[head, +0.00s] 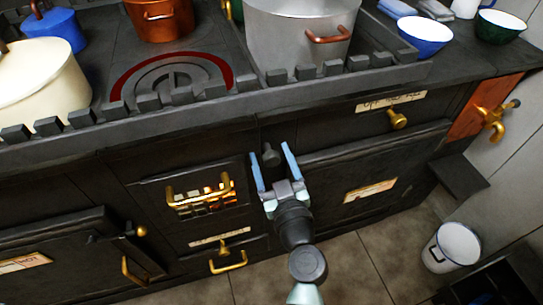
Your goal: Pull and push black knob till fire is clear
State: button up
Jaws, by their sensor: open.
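The black knob (270,157) sticks out from the dark stove front (330,133), just below the top rail. My gripper (271,150) is open, with one blue finger to the left of the knob and one to the right. The knob appears between the fingers, with gaps on both sides. I cannot tell how deep the fingers reach around it. An orange fire glow (212,193) shows in the barred opening left of my gripper, partly covered by a brass handle (190,202).
Pots, including a large grey one (290,45), stand on the stove top. Another brass knob (398,120) and a brass tap (492,120) are to the right. A white bucket (452,247) stands on the floor at the right.

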grip_shut()
dwell(0.4)
dwell(1.0)
